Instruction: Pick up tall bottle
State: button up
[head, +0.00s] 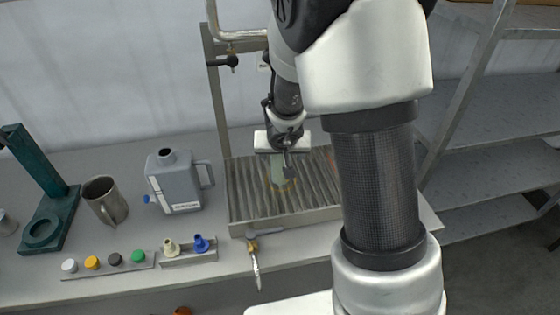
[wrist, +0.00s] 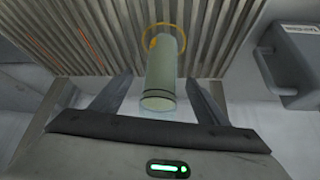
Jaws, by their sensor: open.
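A tall, pale green, translucent bottle (head: 278,172) stands on a ribbed drain tray (head: 250,204), partly hidden by my gripper in the head view. In the wrist view the bottle (wrist: 161,72) has a dark line near its close end, and a yellow-orange ring (wrist: 150,36) lies around its far end. My gripper (head: 285,158) is over the tray, above the bottle. In the wrist view its open fingers (wrist: 158,90) appear on either side of the bottle, with visible gaps. I cannot tell how deep the bottle sits between them.
A grey jug (head: 176,188) stands left of the tray. Farther left are a metal mug (head: 104,201) and a green stand (head: 48,215). Several coloured caps (head: 92,263) sit along the front. A metal post (head: 216,95) with pipework rises behind the tray. Open shelves (head: 495,150) are at right.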

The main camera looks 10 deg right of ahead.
aim_at(280, 159)
jog(key=shift+b+x, duration=1.15)
jog(key=shift+x, duration=2)
jog(key=shift+w+r, duration=0.15)
jog(key=shift+w, duration=0.05)
jog(key=c, duration=1.6)
